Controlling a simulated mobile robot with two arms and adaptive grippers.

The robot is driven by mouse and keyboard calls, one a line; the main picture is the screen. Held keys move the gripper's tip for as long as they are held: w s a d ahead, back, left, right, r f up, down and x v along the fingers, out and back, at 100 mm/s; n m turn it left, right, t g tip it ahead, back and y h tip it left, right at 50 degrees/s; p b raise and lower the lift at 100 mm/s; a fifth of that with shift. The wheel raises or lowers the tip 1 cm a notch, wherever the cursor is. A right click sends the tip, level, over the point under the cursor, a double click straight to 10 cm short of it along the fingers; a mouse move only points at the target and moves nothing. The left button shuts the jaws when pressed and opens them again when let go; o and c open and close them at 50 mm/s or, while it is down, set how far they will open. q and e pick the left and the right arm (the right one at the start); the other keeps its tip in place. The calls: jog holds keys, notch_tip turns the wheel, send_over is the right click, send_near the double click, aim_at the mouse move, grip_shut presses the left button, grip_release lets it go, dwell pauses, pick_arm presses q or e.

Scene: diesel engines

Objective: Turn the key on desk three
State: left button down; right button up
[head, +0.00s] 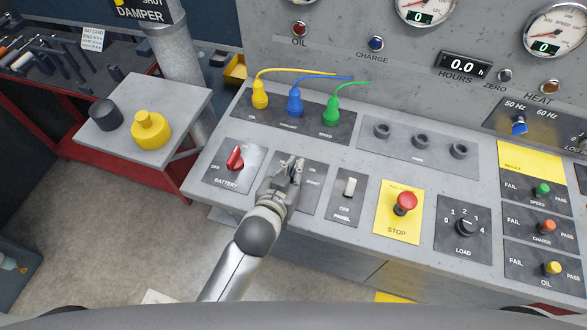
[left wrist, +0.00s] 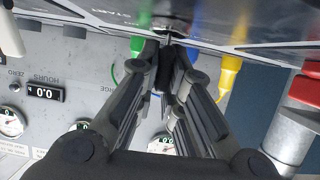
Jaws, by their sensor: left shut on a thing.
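My left gripper (head: 292,168) is over the dark key plate (head: 313,186) on the grey desk, between the battery and panel plates. The word START shows in part on the key plate; the gripper hides much of the plate and, in the head view, the key. In the left wrist view the fingers (left wrist: 170,52) are closed around a dark key head (left wrist: 165,72), with a thin metal shank running to the plate. The key's exact angle is hard to tell. My right gripper is in neither view.
A red battery switch (head: 235,158) stands left of the gripper. A white panel switch (head: 349,187) and a red stop button (head: 404,203) stand to the right. Yellow, blue and green plugs (head: 296,104) with cables stand behind. A side table (head: 185,100) is at the left.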

pick_arm(q)
jog(key=shift+r, duration=0.15)
dwell(0.4)
jog(key=c, duration=1.6)
grip_release()
jog(key=shift+o, duration=0.2)
jog(key=shift+s, duration=0.1)
jog(key=v, duration=1.1)
jog(key=shift+s, duration=0.4)
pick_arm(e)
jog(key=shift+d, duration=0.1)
